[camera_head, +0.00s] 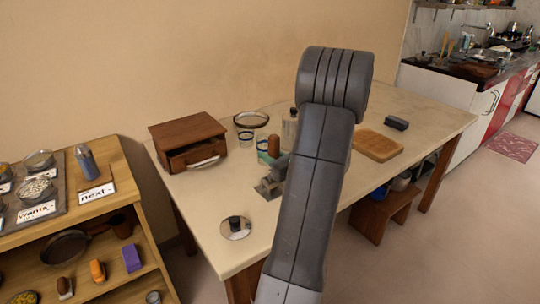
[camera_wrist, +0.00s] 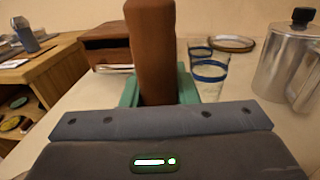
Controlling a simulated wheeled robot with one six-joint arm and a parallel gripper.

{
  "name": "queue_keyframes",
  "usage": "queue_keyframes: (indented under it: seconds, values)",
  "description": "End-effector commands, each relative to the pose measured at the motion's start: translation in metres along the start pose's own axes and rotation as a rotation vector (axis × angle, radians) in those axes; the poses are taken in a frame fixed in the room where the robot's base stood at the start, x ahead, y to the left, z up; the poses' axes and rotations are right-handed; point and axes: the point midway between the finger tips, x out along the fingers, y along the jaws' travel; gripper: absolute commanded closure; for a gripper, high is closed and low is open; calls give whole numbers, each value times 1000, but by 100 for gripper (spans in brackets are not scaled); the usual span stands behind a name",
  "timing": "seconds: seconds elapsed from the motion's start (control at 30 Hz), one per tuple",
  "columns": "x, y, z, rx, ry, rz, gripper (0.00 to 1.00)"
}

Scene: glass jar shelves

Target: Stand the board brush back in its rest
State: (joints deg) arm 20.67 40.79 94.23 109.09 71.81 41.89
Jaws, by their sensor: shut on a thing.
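A brown, upright, rounded handle (camera_wrist: 152,50) stands between the green fingers of my gripper (camera_wrist: 158,92) in the wrist view. I take it to be the board brush. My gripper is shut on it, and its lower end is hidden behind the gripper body. In the head view the brown handle (camera_head: 274,146) shows just left of my arm, above the table, with my gripper (camera_head: 270,160) around it. A small grey metal piece (camera_head: 268,188) shows just below; I cannot tell whether it is the rest.
On the table (camera_head: 205,205) stand a brown drawer box (camera_head: 188,142), blue-banded glasses (camera_wrist: 209,75), a metal pot (camera_wrist: 283,70), a round dish (camera_head: 251,119), a disc with a black knob (camera_head: 236,228) and a wooden board (camera_head: 376,146). Shelves (camera_head: 100,200) stand left. The table's front left is mostly clear.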

Motion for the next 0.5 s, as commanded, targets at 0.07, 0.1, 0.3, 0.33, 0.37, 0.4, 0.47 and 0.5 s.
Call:
queue_keyframes:
  seconds: [0.07,0.1,0.3,0.33,0.37,0.4,0.47,0.5]
  values:
    - [0,0,-2,0,0,0,100]
    - [0,0,-2,0,0,0,100]
    - [0,0,-4,0,0,0,100]
    - [0,0,-5,0,0,0,100]
    - [0,0,-5,0,0,0,100]
    - [0,0,-6,0,0,0,100]
    - [0,0,-6,0,0,0,100]
    - [0,0,-7,0,0,0,100]
